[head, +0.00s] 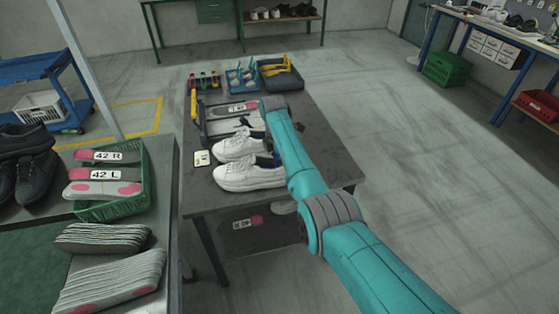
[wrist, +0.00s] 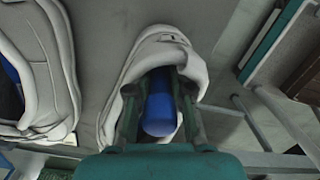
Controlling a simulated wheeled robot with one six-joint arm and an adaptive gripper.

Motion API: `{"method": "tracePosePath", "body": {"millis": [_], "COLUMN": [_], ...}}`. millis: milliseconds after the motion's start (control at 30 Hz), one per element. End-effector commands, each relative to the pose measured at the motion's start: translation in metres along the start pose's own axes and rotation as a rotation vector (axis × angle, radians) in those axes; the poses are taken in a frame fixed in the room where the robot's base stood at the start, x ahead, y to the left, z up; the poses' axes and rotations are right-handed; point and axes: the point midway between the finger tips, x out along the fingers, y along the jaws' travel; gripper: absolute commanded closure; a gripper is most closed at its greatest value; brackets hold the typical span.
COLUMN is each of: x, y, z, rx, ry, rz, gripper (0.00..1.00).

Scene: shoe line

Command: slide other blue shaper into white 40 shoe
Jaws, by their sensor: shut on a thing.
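Two white shoes stand side by side on the dark table, a far one (head: 238,145) and a near one (head: 250,177) in the head view. In the wrist view one white shoe (wrist: 150,45) lies straight ahead, its opening around my gripper (wrist: 160,88). My gripper is shut on a blue shaper (wrist: 158,115), whose rounded end shows between the fingers at the shoe's opening. The shaper's front part is hidden in the shoe. The other white shoe (wrist: 68,70) is at left with a blue shaper (wrist: 10,75) in its opening.
A small white card (head: 202,158) lies left of the shoes. Behind them are a rack with an insole (head: 237,108), a blue tray (head: 243,80) and a dark tray with yellow tools (head: 282,72). A green crate (head: 145,180) stands on the left table.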

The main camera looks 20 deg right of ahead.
Motion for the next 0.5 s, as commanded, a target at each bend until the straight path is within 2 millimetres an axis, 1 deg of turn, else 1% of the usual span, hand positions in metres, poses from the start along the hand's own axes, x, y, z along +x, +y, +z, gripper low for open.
{"method": "tracePosePath", "body": {"millis": [267, 300, 367, 400, 500], "x": [0.0005, 0.0005, 0.0004, 0.0005, 0.0005], "y": [-0.0001, -0.0001, -0.0001, -0.0001, -0.0001], "z": [-0.0001, -0.0001, -0.0001, -0.0001, -0.0001], "rx": [0.0, 0.0, 0.0, 0.0, 0.0], "ry": [0.002, 0.002, 0.002, 0.002, 0.002], "rz": [0.001, 0.001, 0.001, 0.001, 0.0], "gripper": [1.0, 0.69, 0.54, 0.5, 0.5]}}
